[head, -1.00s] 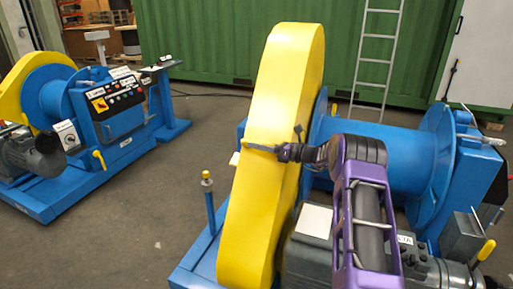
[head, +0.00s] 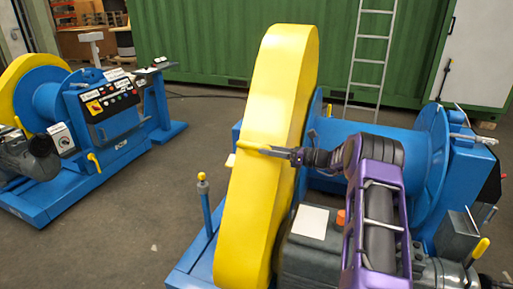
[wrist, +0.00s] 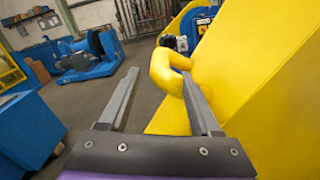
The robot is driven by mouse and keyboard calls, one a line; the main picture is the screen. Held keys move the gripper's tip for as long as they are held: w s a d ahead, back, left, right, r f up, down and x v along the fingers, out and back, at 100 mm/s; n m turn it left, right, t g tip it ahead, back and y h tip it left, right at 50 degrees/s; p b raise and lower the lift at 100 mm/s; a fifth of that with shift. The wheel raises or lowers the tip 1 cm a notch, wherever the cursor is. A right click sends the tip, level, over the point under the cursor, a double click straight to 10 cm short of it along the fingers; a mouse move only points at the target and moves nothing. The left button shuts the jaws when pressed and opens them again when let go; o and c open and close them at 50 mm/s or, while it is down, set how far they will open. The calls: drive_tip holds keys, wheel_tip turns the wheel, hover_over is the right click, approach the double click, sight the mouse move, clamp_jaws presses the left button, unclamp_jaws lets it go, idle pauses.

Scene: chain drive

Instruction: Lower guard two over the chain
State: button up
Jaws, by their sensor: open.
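The tall yellow guard (head: 265,150) stands upright on the nearer blue machine. It hides whatever chain lies behind it. Its yellow handle (head: 238,147) sticks out from the guard's face; it shows as a bent loop in the wrist view (wrist: 165,72). My gripper (head: 285,153) is beside the handle, its fingers spread. I cannot tell whether the right finger touches the handle.
A blue post (head: 206,208) stands left of the guard. The blue drum (head: 370,150) and grey motor (head: 310,262) crowd the right side. A second blue machine (head: 70,135) stands at left, with open floor (head: 130,240) between. A green container (head: 240,40) and ladder (head: 370,60) are behind.

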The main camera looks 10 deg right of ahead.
drive_tip(key=v, duration=1.1)
drive_tip(key=shift+s+d, duration=0.1)
